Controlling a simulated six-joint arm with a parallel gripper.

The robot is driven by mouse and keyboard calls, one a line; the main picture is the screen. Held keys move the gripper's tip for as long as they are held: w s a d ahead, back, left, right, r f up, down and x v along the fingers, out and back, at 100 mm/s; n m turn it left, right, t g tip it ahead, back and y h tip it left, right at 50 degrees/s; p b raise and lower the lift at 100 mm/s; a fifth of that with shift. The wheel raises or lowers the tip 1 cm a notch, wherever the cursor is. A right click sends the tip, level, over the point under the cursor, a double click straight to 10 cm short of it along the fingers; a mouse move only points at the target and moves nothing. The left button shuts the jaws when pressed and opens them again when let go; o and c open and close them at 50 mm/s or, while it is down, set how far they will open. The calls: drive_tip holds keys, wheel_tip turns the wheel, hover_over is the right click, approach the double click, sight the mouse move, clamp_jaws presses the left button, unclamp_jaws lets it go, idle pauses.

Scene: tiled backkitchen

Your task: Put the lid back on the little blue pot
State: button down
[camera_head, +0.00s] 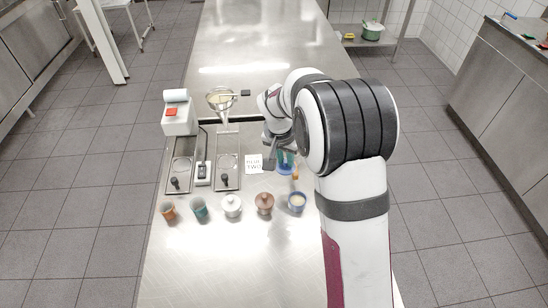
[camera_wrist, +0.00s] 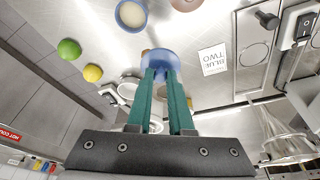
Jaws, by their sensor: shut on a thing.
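The little blue pot (camera_head: 297,205) stands open at the right end of a row on the steel counter, with pale contents. It also shows at the top of the wrist view (camera_wrist: 131,27). My gripper (camera_wrist: 161,76) points away from the wrist camera, its green fingers close together on the blue lid (camera_wrist: 160,56). The lid also shows in the head view (camera_head: 286,170), behind the pot and apart from it, partly hidden by my gripper (camera_head: 284,157). I cannot tell whether the lid touches the counter.
A brown lidded pot (camera_head: 265,204), a white lidded pot (camera_head: 232,206), a teal cup (camera_head: 199,208) and an orange cup (camera_head: 168,211) line up left of the blue pot. A "BLUE TWO" card (camera_head: 254,164) lies left of my gripper. Green (camera_wrist: 69,49) and yellow (camera_wrist: 92,72) round things show in the wrist view.

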drive_tip(key=s+d+m, duration=0.1)
drive_tip(key=s+d, duration=0.2)
drive_tip(key=s, duration=0.2)
drive_tip(key=shift+s+f, duration=0.1)
drive_tip(key=shift+f, duration=3.1)
drive_tip(key=shift+f, duration=0.2)
drive_tip(key=shift+c, duration=1.3)
unclamp_jaws()
drive_tip(key=shift+r, duration=0.15)
wheel_tip(320, 180, up, 7)
